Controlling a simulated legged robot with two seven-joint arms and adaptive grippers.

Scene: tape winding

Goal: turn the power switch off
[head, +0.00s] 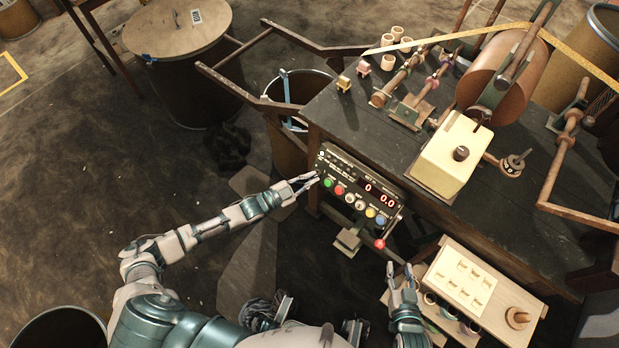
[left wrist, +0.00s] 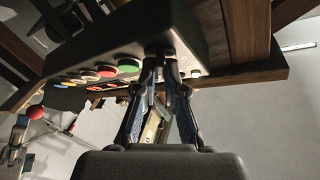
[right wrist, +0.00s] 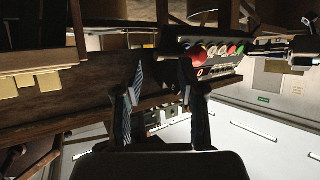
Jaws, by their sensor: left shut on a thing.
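The control box (head: 358,190) is mounted on the front of the dark workbench, with colored buttons and a lit red display (head: 378,193) reading 0 and 0.0. My left gripper (head: 312,180) is at the box's left side. In the left wrist view its fingertips (left wrist: 161,62) come together against the side of the black box (left wrist: 120,35), shut on a small part there that they hide; I take it to be the power switch. My right gripper (head: 402,275) is open and empty, below and right of the box; its parted fingers (right wrist: 160,82) also show in the right wrist view.
A red-knobbed lever (head: 379,243) sticks out below the box. A small wooden stand (head: 500,262) with a pale tray is beside my right gripper. A cream machine block (head: 448,157) and a large roll (head: 503,75) are on the bench. Bins stand at the back left.

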